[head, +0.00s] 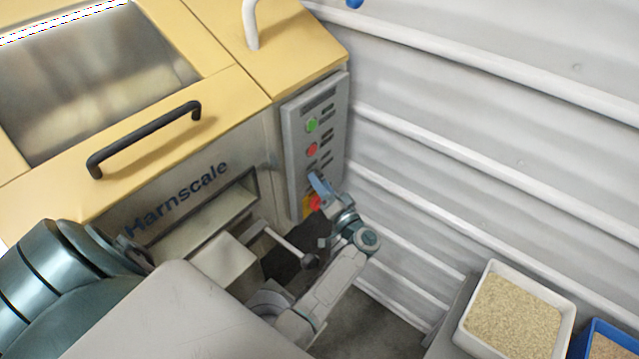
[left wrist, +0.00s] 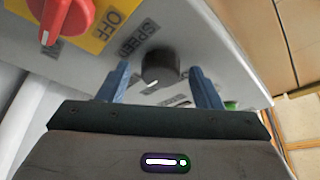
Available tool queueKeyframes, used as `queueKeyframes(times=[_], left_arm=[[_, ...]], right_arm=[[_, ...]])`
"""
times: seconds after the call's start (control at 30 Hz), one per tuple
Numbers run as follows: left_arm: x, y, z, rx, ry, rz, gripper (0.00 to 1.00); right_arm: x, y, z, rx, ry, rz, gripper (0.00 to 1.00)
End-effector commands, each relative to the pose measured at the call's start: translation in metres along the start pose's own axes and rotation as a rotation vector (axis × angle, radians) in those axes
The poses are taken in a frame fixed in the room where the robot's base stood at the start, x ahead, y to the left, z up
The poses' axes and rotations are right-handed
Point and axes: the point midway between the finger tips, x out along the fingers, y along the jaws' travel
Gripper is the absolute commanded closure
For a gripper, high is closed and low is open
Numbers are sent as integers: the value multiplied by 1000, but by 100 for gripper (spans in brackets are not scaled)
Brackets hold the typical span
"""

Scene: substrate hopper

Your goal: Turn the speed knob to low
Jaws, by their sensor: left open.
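The speed knob (left wrist: 161,67) is a dark round knob with a white pointer line, on a grey panel beside the printed word SPEED. In the left wrist view it sits between the two blue fingers of my left gripper (left wrist: 163,88), which is open. A gap shows on each side of the knob. In the head view the left gripper (head: 320,190) is at the lower part of the control panel (head: 299,125), and the knob is hidden behind it. The label by the pointer is partly covered. My right gripper is not in view.
A red rotary switch on a yellow OFF plate (left wrist: 100,32) is close beside the knob. Green (head: 312,125) and red (head: 311,149) buttons are higher on the panel. A black-tipped lever (head: 290,246) lies near my arm. A white tray of grain (head: 490,267) stands at right.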

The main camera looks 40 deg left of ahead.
Motion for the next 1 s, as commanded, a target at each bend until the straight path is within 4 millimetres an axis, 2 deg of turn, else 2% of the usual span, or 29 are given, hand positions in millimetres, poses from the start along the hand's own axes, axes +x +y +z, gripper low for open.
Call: queueKeyframes(times=[0.17,0.4,0.73,1.0], left_arm=[[0,0,0,0,0,0,41],[0,0,0,-1,0,0,86],[0,2,1,-40,-1,-15,86],[-1,5,2,-194,-1,-80,86]], right_arm=[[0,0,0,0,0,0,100],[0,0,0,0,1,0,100],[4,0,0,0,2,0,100],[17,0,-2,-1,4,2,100]])
